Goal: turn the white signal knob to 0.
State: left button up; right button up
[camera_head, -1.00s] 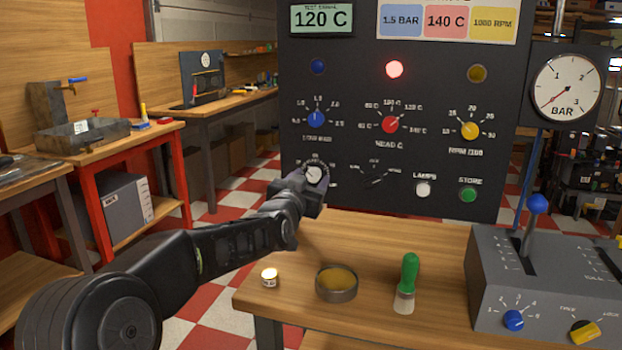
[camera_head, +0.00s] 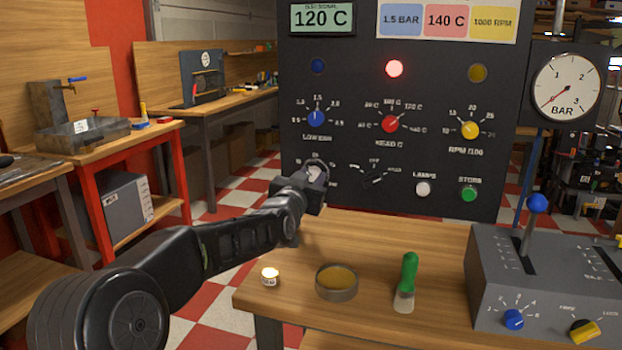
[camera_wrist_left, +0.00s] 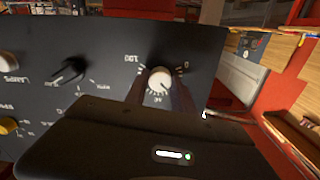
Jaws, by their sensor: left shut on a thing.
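The white signal knob (camera_head: 314,172) is at the lower left of the dark panel, partly hidden by my left gripper (camera_head: 314,179). In the left wrist view the knob (camera_wrist_left: 160,79) appears upside down between the two fingers of my left gripper (camera_wrist_left: 160,92). Its scale shows 100 on the left, 0 on the right and a middle label below. The fingers are shut on the knob's sides. The knob's exact pointing is too small to tell. My right gripper is not in view.
A black selector knob (camera_head: 374,180), a white lamps button (camera_head: 423,189) and a green store button (camera_head: 469,194) sit right of the knob. Below, the wooden bench (camera_head: 430,238) holds a round tin (camera_head: 337,283) and a green-handled tool (camera_head: 408,272). A grey lever box (camera_head: 500,275) stands at right.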

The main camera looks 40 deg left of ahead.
pick_arm(q)
grip_shut()
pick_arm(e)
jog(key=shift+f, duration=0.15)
pick_arm(q)
jog(key=n+b, duration=0.2)
jog(key=b, duration=0.1)
jog(key=shift+f, duration=0.2)
jog(key=n+b, duration=0.2)
jog(key=n, duration=0.1)
jog(key=shift+n+b, duration=0.4)
jog(key=n+b, duration=0.2)
jog(key=n, duration=0.2)
jog(key=n+b, duration=0.1)
jog(key=n, duration=0.3)
jog(key=shift+r+n, duration=0.15)
jog(key=shift+n, duration=0.15)
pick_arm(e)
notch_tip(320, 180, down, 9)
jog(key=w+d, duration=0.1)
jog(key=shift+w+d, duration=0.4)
pick_arm(q)
jog(key=o, duration=1.1)
grip_release()
jog(key=shift+s, duration=0.15)
